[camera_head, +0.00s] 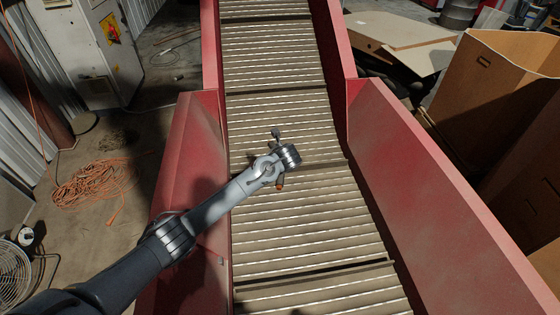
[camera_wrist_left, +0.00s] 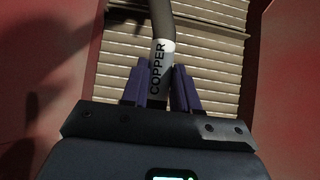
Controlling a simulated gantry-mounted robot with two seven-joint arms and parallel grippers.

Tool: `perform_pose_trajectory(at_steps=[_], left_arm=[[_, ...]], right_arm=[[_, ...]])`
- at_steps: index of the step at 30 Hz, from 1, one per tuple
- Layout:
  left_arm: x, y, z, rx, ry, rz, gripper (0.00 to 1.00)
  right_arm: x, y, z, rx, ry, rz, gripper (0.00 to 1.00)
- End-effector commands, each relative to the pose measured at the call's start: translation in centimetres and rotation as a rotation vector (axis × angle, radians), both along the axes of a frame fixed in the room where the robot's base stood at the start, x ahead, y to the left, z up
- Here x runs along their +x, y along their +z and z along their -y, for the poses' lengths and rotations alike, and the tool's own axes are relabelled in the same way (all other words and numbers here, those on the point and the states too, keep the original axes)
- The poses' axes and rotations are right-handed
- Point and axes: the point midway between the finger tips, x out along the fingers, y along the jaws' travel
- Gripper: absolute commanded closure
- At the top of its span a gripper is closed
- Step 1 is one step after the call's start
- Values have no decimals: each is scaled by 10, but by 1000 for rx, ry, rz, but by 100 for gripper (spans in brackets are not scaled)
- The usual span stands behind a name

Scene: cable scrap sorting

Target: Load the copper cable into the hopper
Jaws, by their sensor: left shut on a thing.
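The copper cable (camera_wrist_left: 160,65) is a grey, bent length with a white label reading COPPER in the left wrist view. My left gripper (camera_wrist_left: 160,92) is shut on it at the label, with one purple finger on each side. In the head view the left arm reaches over the hopper, a red-walled chute (camera_head: 430,175) with a slatted conveyor floor (camera_head: 300,225). There the left gripper (camera_head: 280,162) is largely hidden by my wrist. A short dark piece above it and a copper-coloured tip below it appear to be the cable's ends. My right gripper is not in view.
A coiled orange cord (camera_head: 98,181) lies on the floor at the left, near a fan (camera_head: 14,272). A grey cabinet (camera_head: 85,50) stands at the upper left. Open cardboard boxes (camera_head: 490,85) stand at the right. The visible conveyor slats are clear.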

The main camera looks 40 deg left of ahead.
Motion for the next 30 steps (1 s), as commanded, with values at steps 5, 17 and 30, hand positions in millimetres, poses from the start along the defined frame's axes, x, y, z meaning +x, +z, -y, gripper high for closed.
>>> perform_pose_trajectory(at_steps=[5, 17, 30], left_arm=[[1, 2, 0, 0, 0, 3, 66], [-1, -1, 0, 0, 0, -2, 41], [-20, 36, 21, -1, -3, 1, 41]], right_arm=[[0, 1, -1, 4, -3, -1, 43], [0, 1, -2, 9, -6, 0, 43], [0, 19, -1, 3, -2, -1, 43]])
